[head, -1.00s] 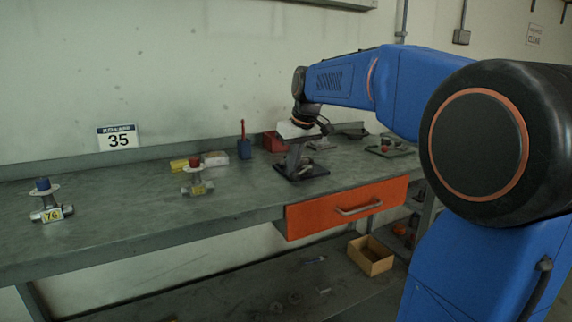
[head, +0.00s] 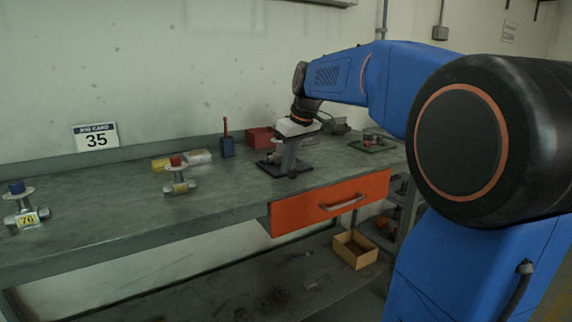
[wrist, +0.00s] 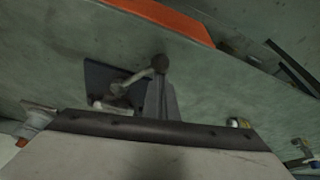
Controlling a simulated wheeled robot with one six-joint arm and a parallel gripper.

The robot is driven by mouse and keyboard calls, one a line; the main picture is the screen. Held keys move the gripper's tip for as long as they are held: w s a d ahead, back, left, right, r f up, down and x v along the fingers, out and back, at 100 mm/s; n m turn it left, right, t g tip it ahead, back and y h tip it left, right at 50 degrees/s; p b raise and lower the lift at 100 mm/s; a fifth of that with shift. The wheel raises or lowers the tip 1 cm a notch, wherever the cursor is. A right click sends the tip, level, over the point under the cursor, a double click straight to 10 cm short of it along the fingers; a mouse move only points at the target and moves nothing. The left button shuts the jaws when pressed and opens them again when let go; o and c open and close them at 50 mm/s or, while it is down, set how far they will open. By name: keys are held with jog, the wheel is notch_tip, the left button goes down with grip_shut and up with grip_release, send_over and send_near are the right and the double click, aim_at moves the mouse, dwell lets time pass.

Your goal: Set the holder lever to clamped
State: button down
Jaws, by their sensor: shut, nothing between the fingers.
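The holder is on the bench, with a dark base plate (head: 268,168) that also shows in the wrist view (wrist: 96,76). In the wrist view its lever (wrist: 136,76) is a pale bar rising to a dark round knob (wrist: 160,62). My gripper (head: 291,170) points down over the plate in the head view, its fingers shut and empty. In the wrist view the fingers (wrist: 160,98) appear right by the knob; I cannot tell whether they touch it. My gripper hides part of the holder in the head view, so the lever's exact setting is unclear.
A valve with a red top (head: 177,176) and one with a blue top (head: 22,205) stand left on the bench. An orange drawer (head: 330,203) is below.

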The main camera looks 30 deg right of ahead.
dwell(0.4)
jog(key=w, duration=0.1)
jog(key=w+a+r, duration=0.1)
jog(key=w, duration=0.1)
jog(key=shift+w+a+r, duration=0.15)
jog(key=shift+w+a, duration=0.1)
jog(key=shift+a, duration=0.15)
jog(key=v, duration=0.9)
jog(key=shift+d+r, duration=0.2)
jog(key=shift+d, duration=0.15)
jog(key=shift+s, duration=0.15)
jog(key=s+a+f+m, duration=0.1)
jog(key=s+a+f, duration=0.2)
jog(key=s+f, duration=0.6)
jog(key=s+a+f+m, duration=0.1)
jog(key=s+a+f, duration=0.3)
jog(key=s+f, duration=0.6)
jog(key=s+a+f+m+t+h, duration=0.1)
jog(key=s+a+f, duration=0.2)
jog(key=s+f, duration=0.7)
jog(key=shift+s+a, duration=0.35)
jog(key=shift+a, duration=0.05)
jog(key=shift+r, duration=0.1)
